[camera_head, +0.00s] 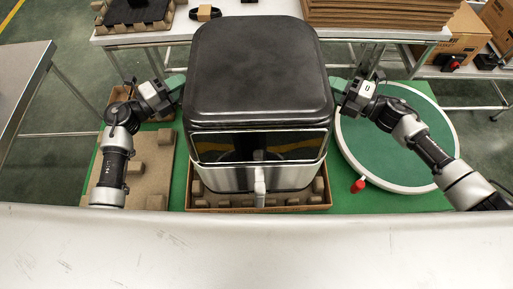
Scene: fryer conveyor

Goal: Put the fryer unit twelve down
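The fryer unit (258,75) is a large black and silver box with a rounded top and a front handle (260,185). It is upright in the middle of the view, over an open cardboard box (260,206) with brown padding blocks inside. I cannot tell whether its base touches the padding. My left gripper (176,84) is at the fryer's left side and my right gripper (338,88) is at its right side. Their green fingers meet or nearly meet the fryer's sides. The fingertips are partly hidden, so their opening is unclear.
A green surface (178,185) lies under the box. A padded cardboard tray (145,180) is at left, and a round green turntable with a white rim (440,120) and red knob (358,186) at right. A back table (150,38) holds stacked cardboard (380,12). A metal edge (250,240) crosses the front.

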